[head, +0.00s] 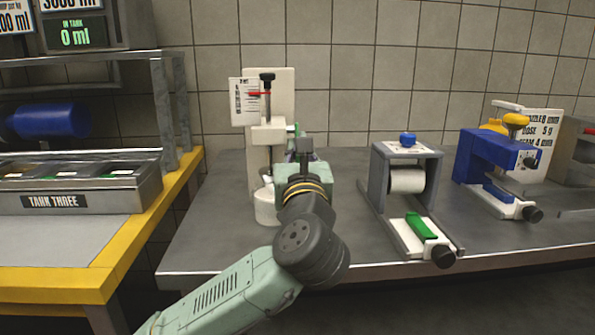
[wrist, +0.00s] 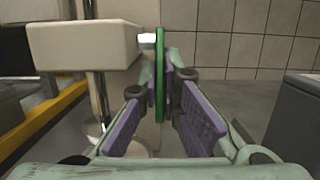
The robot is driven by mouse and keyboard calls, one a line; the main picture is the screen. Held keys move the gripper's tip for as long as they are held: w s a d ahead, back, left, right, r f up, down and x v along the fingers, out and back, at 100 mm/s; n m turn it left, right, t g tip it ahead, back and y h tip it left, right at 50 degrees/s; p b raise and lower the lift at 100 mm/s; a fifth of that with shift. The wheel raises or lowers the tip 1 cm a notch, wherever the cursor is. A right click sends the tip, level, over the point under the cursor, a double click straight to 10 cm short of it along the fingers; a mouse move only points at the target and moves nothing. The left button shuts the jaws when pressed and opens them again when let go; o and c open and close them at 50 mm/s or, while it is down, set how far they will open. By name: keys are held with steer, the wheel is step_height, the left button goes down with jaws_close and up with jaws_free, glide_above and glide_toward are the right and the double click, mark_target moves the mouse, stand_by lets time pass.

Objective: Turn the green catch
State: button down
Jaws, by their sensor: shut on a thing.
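The green catch (wrist: 160,75) is a thin upright green plate on the side of the cream press's block (wrist: 85,43). In the wrist view it stands between the purple pads of my gripper (wrist: 162,85), which is shut on it. In the head view my gripper (head: 300,160) is at the right side of the cream press (head: 268,105), and my arm hides most of the catch. A white stub (wrist: 146,40) joins the catch to the block.
A grey roller device (head: 378,175) with a green block (head: 421,226) stands to the right. A blue device (head: 482,160) is farther right. A yellow-edged bench (head: 110,282) is at the left. Bare grey tabletop (head: 210,240) shows at the front left.

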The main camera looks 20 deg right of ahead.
steer(key=t+b, duration=0.1)
steer(key=b, duration=0.1)
steer(key=f+t+b, duration=0.1)
steer(key=b, duration=0.2)
steer(key=shift+w+h, duration=0.3)
steer(key=shift+w, duration=0.05)
steer(key=shift+w+d+r+t+b, duration=0.15)
steer(key=shift+r+t+b, duration=0.1)
steer(key=shift+t+b, duration=0.5)
steer(key=c, duration=1.8)
jaws_free()
steer(key=shift+r, duration=0.1)
